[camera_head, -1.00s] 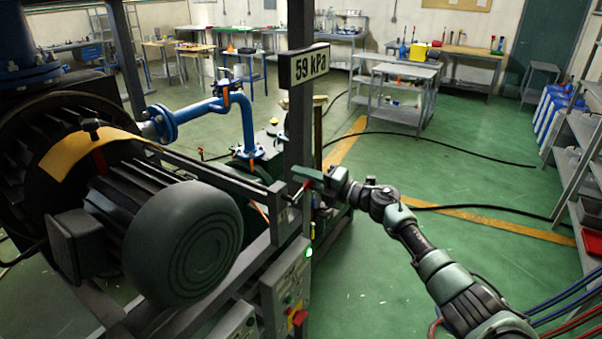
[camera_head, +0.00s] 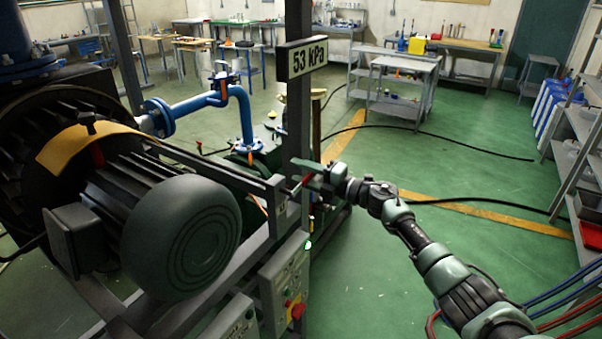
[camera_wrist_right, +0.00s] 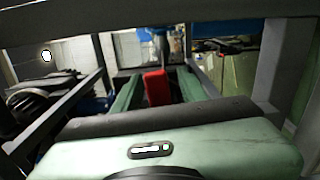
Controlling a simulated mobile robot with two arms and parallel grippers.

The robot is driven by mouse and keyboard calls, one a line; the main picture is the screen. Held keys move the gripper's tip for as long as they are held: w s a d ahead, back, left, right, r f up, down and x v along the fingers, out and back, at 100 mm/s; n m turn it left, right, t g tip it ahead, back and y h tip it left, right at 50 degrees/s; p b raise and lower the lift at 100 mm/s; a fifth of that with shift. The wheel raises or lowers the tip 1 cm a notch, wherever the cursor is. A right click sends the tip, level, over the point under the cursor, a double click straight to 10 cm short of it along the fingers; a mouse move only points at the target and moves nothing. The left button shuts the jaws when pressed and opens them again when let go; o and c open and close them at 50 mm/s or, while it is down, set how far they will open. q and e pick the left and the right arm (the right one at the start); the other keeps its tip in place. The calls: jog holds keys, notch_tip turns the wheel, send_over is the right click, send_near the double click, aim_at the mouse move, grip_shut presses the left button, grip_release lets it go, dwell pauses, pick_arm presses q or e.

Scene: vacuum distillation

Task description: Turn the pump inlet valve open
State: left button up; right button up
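A red handle (camera_head: 307,180), which looks like the pump inlet valve's lever, sits just right of the dark upright post. In the right wrist view the red handle (camera_wrist_right: 157,88) stands between the two green fingers of my right gripper (camera_wrist_right: 160,82), with a gap showing on each side. In the head view my right gripper (camera_head: 311,174) reaches in from the right, fingers around the handle. The valve body is mostly hidden behind the post and gripper. My left gripper is not in view.
A display (camera_head: 307,58) on the post (camera_head: 298,120) reads 53 kPa. A large motor (camera_head: 180,240) and frame rail (camera_head: 215,170) fill the left. Blue piping (camera_head: 243,110) stands behind. A control box (camera_head: 287,285) is below.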

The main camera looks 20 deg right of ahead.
aim_at(312, 176)
jog(key=shift+s+d+f, duration=0.15)
jog(key=shift+s+d, duration=0.15)
jog(key=shift+s, duration=0.1)
jog(key=b+v, duration=0.2)
jog(key=v, duration=0.4)
jog(key=shift+s+d, duration=0.25)
jog(key=shift+s, duration=0.1)
